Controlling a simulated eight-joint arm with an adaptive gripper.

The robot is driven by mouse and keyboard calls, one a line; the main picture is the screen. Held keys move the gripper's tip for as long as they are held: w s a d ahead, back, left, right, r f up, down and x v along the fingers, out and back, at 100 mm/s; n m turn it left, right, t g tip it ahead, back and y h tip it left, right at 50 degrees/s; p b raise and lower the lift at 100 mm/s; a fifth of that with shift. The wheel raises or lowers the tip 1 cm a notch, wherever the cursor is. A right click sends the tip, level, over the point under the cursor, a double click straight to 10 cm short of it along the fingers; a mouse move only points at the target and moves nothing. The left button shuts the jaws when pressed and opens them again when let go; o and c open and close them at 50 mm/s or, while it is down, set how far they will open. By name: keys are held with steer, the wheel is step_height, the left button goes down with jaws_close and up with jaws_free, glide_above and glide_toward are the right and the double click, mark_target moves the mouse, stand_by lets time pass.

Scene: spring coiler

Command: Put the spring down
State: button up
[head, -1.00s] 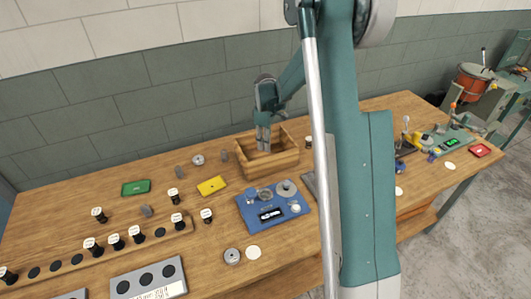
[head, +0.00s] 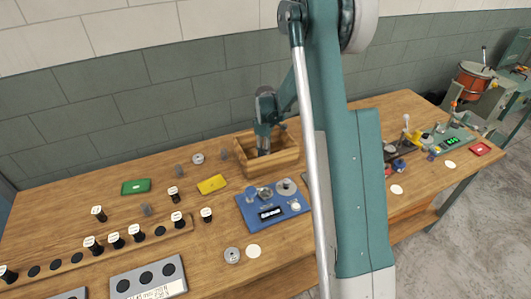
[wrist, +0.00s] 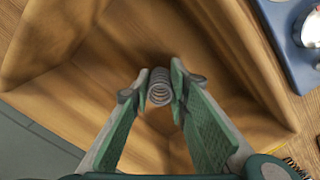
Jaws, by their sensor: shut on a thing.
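The spring (wrist: 160,86) is a small grey metal coil. It sits between the two fingertips of my gripper (wrist: 159,84), which is shut on it. In the wrist view the spring shows end-on, with the inside of the wooden box (wrist: 65,45) behind it. In the head view my gripper (head: 263,146) points down into the wooden box (head: 277,168), its fingertips partly inside. The spring is too small to make out in the head view. I cannot tell whether it touches the box floor.
A blue device (head: 276,217) with a display stands just in front of the box. A yellow card (head: 212,184) and a green card (head: 136,187) lie to the left. Several black-and-white pieces line a wooden rack (head: 110,253). A second device (head: 450,141) stands far right.

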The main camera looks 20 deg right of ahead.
steer(key=shift+f, duration=0.2)
steer(key=shift+f, duration=0.2)
steer(key=o, duration=0.9)
steer(key=shift+r, duration=0.2)
step_height(320, 180, up, 12)
stand_by(0.4)
stand_by(0.5)
